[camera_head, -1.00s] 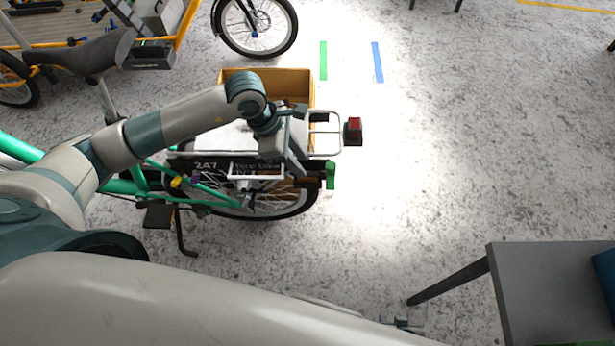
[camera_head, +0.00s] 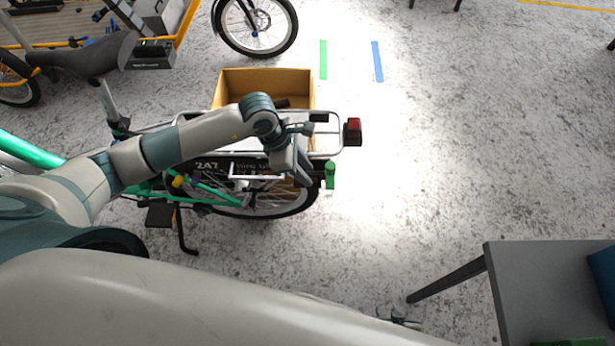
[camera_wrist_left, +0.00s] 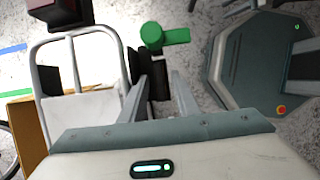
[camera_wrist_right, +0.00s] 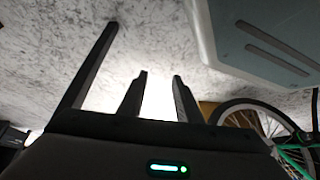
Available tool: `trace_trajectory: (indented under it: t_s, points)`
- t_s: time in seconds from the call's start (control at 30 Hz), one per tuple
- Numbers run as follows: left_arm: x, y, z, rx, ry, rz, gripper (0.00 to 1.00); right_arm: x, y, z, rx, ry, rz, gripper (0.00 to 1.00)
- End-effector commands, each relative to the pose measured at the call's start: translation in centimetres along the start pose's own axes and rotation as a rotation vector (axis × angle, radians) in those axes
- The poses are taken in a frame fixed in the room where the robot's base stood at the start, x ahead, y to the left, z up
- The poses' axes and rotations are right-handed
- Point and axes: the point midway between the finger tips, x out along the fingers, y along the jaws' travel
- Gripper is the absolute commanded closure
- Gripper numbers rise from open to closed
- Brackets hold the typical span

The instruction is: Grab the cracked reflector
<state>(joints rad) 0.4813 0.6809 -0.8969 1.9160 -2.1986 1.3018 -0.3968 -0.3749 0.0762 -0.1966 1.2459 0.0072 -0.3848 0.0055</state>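A red reflector (camera_head: 353,126) in a dark housing sits at the tail of the bike's rear rack; no crack can be made out. In the left wrist view the red piece (camera_wrist_left: 84,12) is at the upper left, cut by the edge. A green knob-like part (camera_head: 330,174) is below it, and also shows in the left wrist view (camera_wrist_left: 152,36). My left gripper (camera_head: 306,182) is open beside the rack's end, left of and below the reflector. In its wrist view a black part lies between or behind the fingers. My right gripper (camera_wrist_right: 160,77) is open and empty over the floor.
The bike's rear rack (camera_head: 328,153) has a metal tube frame, with a cardboard box (camera_head: 228,88) behind it. A grey table (camera_head: 535,285) stands at the lower right. Other bikes stand at the upper left. The floor right of the reflector is clear.

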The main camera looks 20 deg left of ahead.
Motion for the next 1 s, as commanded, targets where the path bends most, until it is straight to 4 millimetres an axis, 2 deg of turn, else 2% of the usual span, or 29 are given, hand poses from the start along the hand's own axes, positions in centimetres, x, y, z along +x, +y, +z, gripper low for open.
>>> trace_trajectory:
  t_s: [0.03, 0.1, 0.47, 0.63, 0.87, 1.0]
  points:
    - [0.0, 0.0, 0.0, 0.000, 0.000, 0.000, 0.85, 0.0, 0.0, 0.0, 0.000, 0.000, 0.000, 0.69]
    - [0.0, 0.0, 0.0, 0.000, 0.000, 0.000, 1.00, 0.0, 0.0, 0.0, 0.001, 0.000, 0.000, 0.69]
    - [-0.1, 0.0, 0.0, 0.000, 0.000, 0.001, 1.00, 0.0, 0.0, 0.0, 0.000, 0.000, 0.000, 0.69]
    - [-0.8, 0.1, 0.3, 0.001, -0.002, 0.001, 1.00, 0.1, 0.0, 0.1, 0.000, -0.005, 0.000, 0.69]
    - [-3.6, 0.1, 1.5, 0.002, -0.002, 0.004, 1.00, 0.3, 0.1, 0.9, 0.003, -0.033, 0.000, 0.69]
    - [-6.2, 0.1, 2.6, 0.003, -0.003, 0.004, 1.00, 0.3, 0.3, 1.6, 0.006, -0.061, 0.003, 0.69]
